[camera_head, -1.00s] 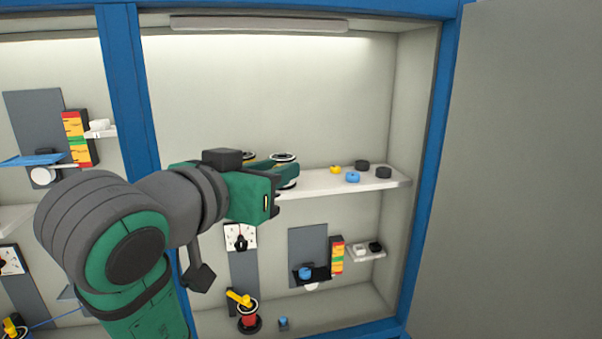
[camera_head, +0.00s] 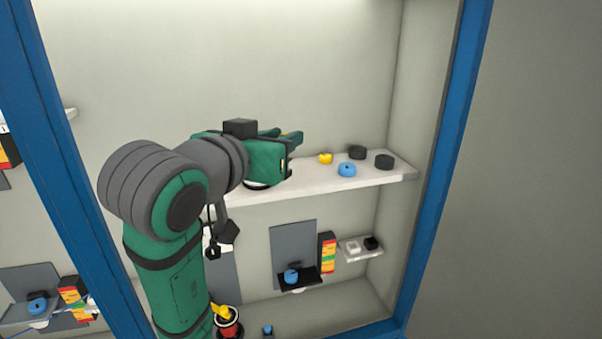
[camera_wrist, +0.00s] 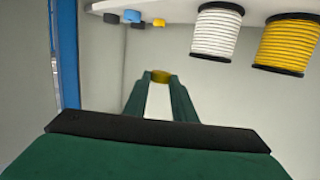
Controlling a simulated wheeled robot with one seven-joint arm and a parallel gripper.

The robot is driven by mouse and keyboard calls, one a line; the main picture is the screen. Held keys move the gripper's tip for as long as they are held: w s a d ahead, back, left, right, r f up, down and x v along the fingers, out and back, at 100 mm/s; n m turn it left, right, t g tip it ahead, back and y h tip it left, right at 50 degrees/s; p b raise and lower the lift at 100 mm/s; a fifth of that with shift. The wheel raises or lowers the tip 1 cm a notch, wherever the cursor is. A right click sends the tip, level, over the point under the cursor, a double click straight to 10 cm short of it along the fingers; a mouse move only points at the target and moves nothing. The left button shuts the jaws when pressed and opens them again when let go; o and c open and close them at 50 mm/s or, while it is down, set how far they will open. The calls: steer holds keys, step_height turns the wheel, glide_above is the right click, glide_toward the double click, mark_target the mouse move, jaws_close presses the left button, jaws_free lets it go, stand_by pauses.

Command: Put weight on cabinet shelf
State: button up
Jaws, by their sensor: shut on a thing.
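A small yellow-brown round weight (camera_wrist: 160,76) is held between the fingertips of my gripper (camera_wrist: 160,84) in the wrist view. In the head view, my gripper (camera_head: 291,137) is above the cabinet shelf (camera_head: 310,183), and the held weight cannot be made out there. The fingers are shut on the weight, clear of the shelf surface. The shelf (camera_wrist: 172,10) lies along the top of the wrist view, which looks upside down.
On the shelf's right part sit a yellow piece (camera_head: 325,158), a blue piece (camera_head: 346,170) and two black pieces (camera_head: 357,152). White (camera_wrist: 217,32) and yellow (camera_wrist: 287,42) spools stand on it too. A blue cabinet post (camera_head: 445,150) borders the right.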

mark_target(305, 184)
steer(key=w+d+f, duration=0.1)
steer(key=w+f, duration=0.1)
steer(key=w+d+f, duration=0.1)
steer(key=w, duration=0.1)
steer(key=w+d+f, duration=0.1)
steer(key=w+f, duration=0.1)
steer(key=shift+d+f, duration=0.15)
steer(key=shift+f, duration=0.2)
steer(key=shift+w+d+f, duration=0.25)
steer(key=shift+w+f, duration=0.15)
steer(key=shift+f, duration=0.15)
steer(key=shift+w+d+f, duration=0.1)
steer(key=shift+w+f, duration=0.05)
steer(key=shift+f, duration=0.8)
steer(key=shift+w+f, duration=0.1)
steer(key=shift+f, duration=0.8)
steer(key=shift+f, duration=0.1)
steer(key=o, duration=0.9)
steer(key=shift+o, duration=0.2)
steer(key=shift+s, duration=0.15)
steer(key=v, duration=1.1)
steer(key=shift+s+a, duration=0.2)
steer(key=shift+s, duration=0.1)
